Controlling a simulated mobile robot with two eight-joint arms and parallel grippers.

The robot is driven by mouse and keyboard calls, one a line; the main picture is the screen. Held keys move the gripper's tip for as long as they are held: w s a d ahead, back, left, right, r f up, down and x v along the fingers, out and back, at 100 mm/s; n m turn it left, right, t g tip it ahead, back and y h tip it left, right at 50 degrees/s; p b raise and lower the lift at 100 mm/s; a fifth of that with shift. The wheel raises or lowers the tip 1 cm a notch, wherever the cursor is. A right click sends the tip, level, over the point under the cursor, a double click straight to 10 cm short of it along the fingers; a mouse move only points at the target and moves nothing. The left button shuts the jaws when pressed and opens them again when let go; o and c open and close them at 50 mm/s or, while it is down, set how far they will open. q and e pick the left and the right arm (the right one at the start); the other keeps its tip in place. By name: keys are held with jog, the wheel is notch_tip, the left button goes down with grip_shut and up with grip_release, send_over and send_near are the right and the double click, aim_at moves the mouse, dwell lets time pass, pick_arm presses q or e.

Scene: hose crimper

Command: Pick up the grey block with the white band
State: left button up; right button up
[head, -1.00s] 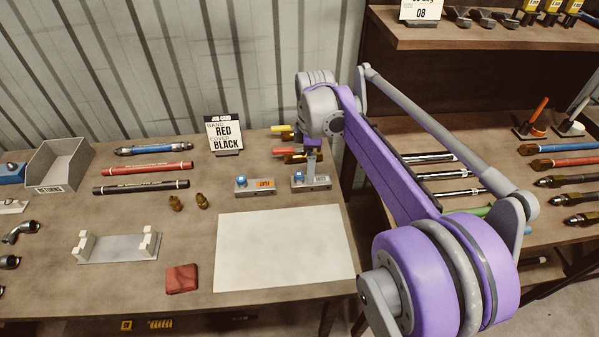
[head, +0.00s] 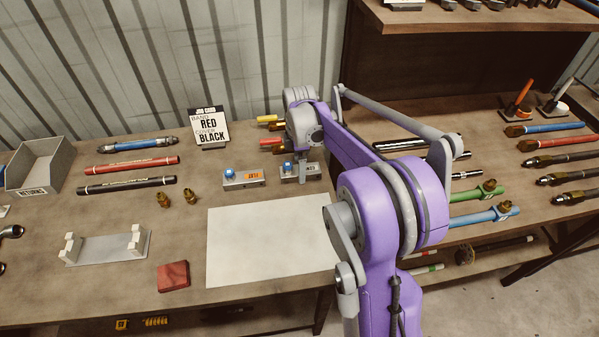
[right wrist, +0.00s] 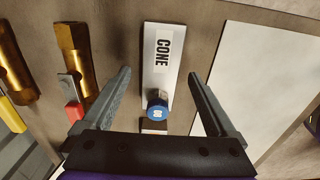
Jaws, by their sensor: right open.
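The grey block with the white band (right wrist: 166,84) lies between my right gripper's fingers in the right wrist view, its white band reading "CONE". A blue round knob (right wrist: 157,113) sits near its lower end. In the head view this block (head: 288,177) lies on the bench behind the white sheet, partly covered by my gripper. My right gripper (right wrist: 160,74) is open, with one finger on each side of the block and gaps on both sides. Its height above the bench is hard to tell. My left gripper is not in view.
A similar grey block with an orange label (head: 243,180) stands just left of it. Brass pieces with red and yellow parts (right wrist: 75,60) lie on its other side in the wrist view. A white sheet (head: 265,240) lies in front. A job card (head: 209,130) stands behind.

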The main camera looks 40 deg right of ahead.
jog(key=shift+f, duration=0.35)
grip_shut()
